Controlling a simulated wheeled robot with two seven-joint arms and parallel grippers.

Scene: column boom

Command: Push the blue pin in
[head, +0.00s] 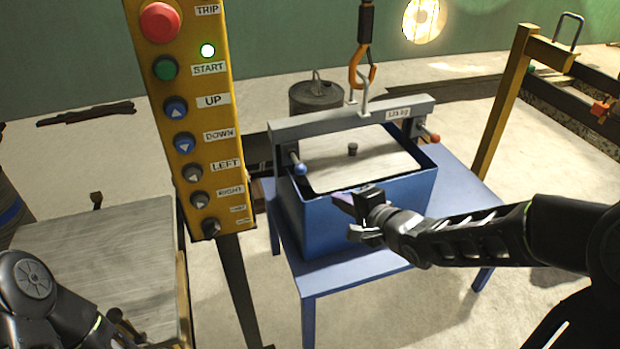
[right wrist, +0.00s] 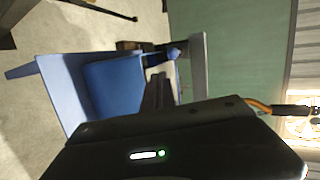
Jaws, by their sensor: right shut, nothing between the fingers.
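The blue pin (head: 300,168) has a round blue knob and sits at the left end of the grey lifting beam (head: 350,118), over the near left corner of a blue box (head: 345,215). Its blue knob also shows in the right wrist view (right wrist: 174,52). How deep the pin sits is not clear. My right gripper (head: 348,204) is shut and empty, in front of the box, right of and below the pin, apart from it. Its dark fingers show in the right wrist view (right wrist: 157,92). My left gripper (head: 130,332) is partly visible at the lower left; its fingers are unclear.
A red-knobbed pin (head: 432,137) is at the beam's right end. An orange hook (head: 361,72) hangs above the beam. A yellow control pendant (head: 185,110) hangs left of the box. The box stands on a blue table (head: 350,273). A grey-topped table (head: 100,255) is at left.

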